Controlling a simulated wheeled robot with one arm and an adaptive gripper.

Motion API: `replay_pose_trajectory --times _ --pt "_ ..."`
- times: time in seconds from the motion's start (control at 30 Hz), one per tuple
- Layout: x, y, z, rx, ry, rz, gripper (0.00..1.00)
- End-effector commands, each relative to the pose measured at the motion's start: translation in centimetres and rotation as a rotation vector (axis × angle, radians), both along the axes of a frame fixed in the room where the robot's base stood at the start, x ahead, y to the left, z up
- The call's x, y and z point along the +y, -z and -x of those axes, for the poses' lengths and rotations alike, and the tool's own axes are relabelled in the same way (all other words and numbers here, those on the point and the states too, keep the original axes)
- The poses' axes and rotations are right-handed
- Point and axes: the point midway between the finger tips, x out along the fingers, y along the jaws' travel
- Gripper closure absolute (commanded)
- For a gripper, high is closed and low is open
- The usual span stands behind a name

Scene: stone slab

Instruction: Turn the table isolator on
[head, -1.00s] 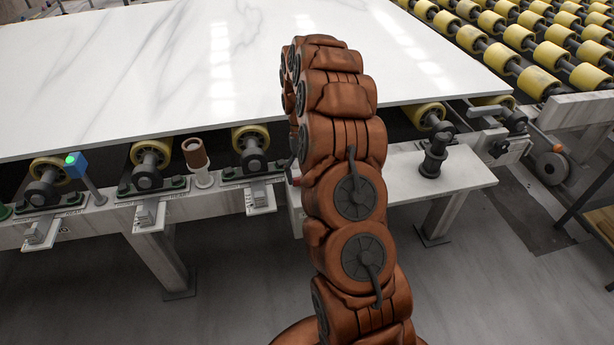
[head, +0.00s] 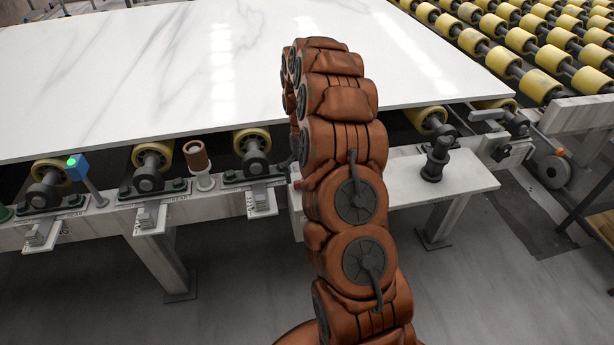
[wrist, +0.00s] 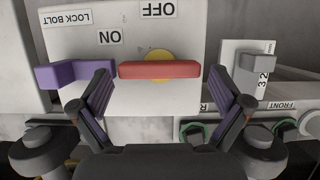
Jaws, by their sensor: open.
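The isolator's red handle (wrist: 150,69) lies level across a yellow hub (wrist: 158,56) on a pale panel (wrist: 200,20) in the wrist view. An upside-down OFF label (wrist: 158,10) is above the hub, and an upside-down ON label (wrist: 110,37) is above the handle's left end. My gripper (wrist: 161,74) is open, with one finger near each end of the handle. Contact cannot be told. A purple lock bolt part (wrist: 75,74) is at the left, close to the left finger. In the head view my arm hides the gripper and most of the isolator.
A grey switch numbered 32 (wrist: 257,63) is right of the panel. In the head view, a large marble slab (head: 150,70) lies over rollers (head: 153,157).

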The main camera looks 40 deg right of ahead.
Motion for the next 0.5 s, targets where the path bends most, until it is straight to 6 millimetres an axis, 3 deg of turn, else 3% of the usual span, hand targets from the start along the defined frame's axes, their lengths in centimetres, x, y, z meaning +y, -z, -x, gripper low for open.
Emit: replay_pose_trajectory --times 0.5 --pt "-0.9 -6.3 -2.6 -0.007 -0.001 0.004 0.00"
